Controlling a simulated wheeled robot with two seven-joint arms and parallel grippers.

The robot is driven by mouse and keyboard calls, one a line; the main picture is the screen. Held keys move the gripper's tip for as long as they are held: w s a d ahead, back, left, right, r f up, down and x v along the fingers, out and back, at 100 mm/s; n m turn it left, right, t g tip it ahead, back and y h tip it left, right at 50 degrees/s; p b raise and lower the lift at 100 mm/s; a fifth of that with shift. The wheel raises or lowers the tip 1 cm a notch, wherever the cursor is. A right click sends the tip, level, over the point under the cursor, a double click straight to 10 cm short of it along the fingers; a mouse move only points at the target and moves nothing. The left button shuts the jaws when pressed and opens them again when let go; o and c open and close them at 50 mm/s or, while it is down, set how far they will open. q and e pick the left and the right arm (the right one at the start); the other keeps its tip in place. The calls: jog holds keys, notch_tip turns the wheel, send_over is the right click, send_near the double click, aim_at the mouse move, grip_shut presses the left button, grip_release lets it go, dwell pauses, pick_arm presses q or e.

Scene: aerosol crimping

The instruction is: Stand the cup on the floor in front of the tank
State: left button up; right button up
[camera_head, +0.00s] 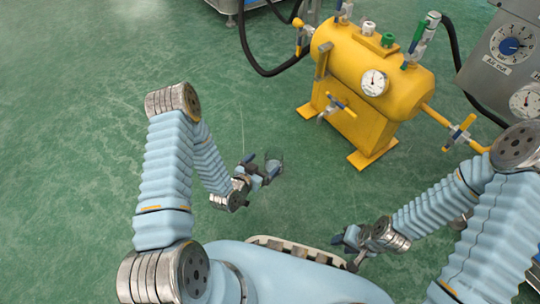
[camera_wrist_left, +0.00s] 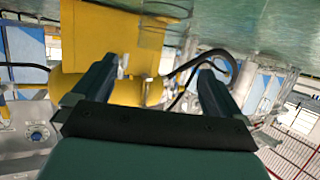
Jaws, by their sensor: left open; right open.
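The clear, see-through cup (camera_head: 274,160) shows at the tips of my left gripper (camera_head: 262,168). It also shows upright in the upside-down left wrist view (camera_wrist_left: 151,32), close to the green floor and beyond the fingers. My left gripper is open, with a wide gap between its fingers (camera_wrist_left: 150,80). The cup's contact with the floor is hard to see. The yellow tank (camera_head: 345,50) stands on its yellow base behind and to the right of the cup; it fills the middle of the wrist view (camera_wrist_left: 100,88). My right gripper (camera_head: 345,240) is open and empty, low in the head view.
The green floor (camera_head: 80,100) is clear to the left and between the cup and the tank's feet (camera_head: 372,155). A grey gauge panel (camera_head: 500,70) stands at the right. Black hoses (camera_head: 270,70) run behind the tank. Blue-and-grey equipment stands at the top edge.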

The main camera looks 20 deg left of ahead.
pick_arm(q)
jog(key=s+d+n+g, duration=0.2)
jog(key=s+g, duration=0.4)
jog(key=s, duration=0.3)
jog(key=s+d+n+g, duration=0.3)
jog(key=s+d+g, duration=0.2)
jog(key=s, duration=0.5)
jog(key=shift+s+f+g, duration=0.15)
jog(key=shift+g, duration=0.75)
